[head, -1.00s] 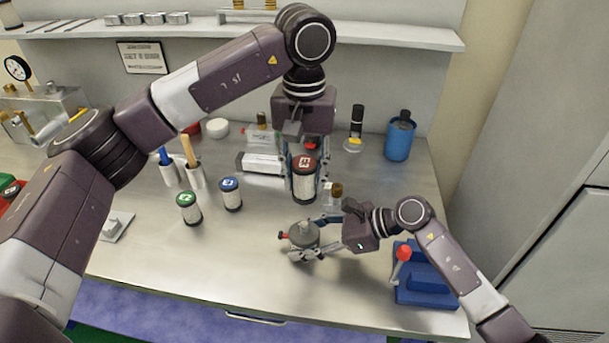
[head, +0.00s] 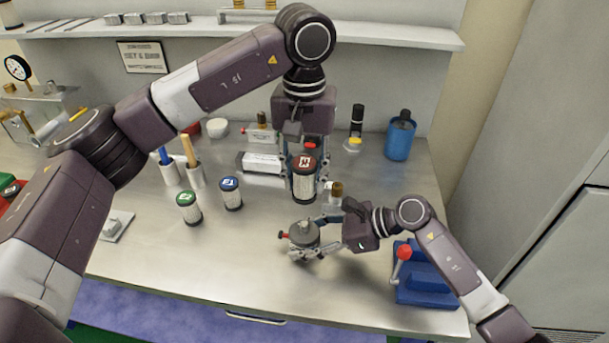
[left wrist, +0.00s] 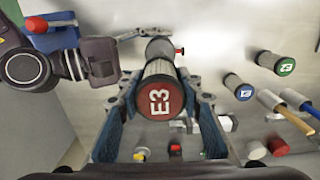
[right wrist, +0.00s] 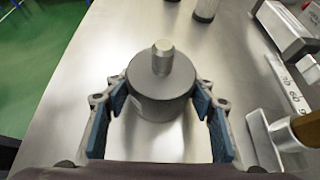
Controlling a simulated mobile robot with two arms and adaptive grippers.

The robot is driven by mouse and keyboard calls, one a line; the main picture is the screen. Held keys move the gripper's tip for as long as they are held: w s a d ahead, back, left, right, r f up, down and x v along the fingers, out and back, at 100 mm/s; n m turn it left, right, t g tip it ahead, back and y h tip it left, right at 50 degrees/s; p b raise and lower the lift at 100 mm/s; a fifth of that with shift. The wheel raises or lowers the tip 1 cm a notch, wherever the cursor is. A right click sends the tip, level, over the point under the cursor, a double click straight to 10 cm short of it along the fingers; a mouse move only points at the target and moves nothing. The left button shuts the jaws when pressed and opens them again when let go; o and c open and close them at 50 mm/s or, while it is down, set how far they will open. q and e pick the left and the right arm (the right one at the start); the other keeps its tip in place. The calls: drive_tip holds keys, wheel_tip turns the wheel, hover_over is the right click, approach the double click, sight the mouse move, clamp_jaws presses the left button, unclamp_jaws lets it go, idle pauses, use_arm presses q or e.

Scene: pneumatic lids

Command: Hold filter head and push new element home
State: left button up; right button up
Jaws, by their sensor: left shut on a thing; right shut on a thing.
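The E3 element (head: 304,185), a pale ribbed cylinder with a red cap, is upright in my left gripper (head: 306,176). Its cap (left wrist: 160,98) faces the left wrist camera, with a finger on each side. The filter head (head: 304,235) is a grey round body with a stud on top and a red knob at its left side. My right gripper (head: 314,238) is shut around it from the right; the right wrist view shows the filter head (right wrist: 160,88) between the blue pads. E3 is apart from the filter head in the head view. The E3 underside is hidden.
The E2 element (head: 189,208) with green cap and E1 element (head: 230,194) with blue cap stand left. A white box (head: 260,162) lies behind. A blue fixture with a red-knobbed lever (head: 420,284) stands at right.

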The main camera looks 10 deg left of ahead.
use_arm(q)
drive_tip(key=shift+f, duration=0.1)
use_arm(e)
drive_tip(key=shift+s+d+f, duration=0.1)
drive_tip(key=shift+s+f, duration=0.1)
drive_tip(key=shift+f, duration=0.25)
use_arm(q)
hover_over(304, 222)
drive_tip(key=shift+f, duration=3.5)
use_arm(e)
drive_tip(key=shift+f, duration=0.1)
use_arm(q)
drive_tip(key=shift+f, duration=0.15)
drive_tip(key=shift+s+d+f, duration=0.1)
drive_tip(key=shift+f, duration=1.8)
drive_tip(key=o, duration=1.3)
drive_tip(key=shift+c, duration=0.2)
drive_tip(key=shift+r, duration=3.45)
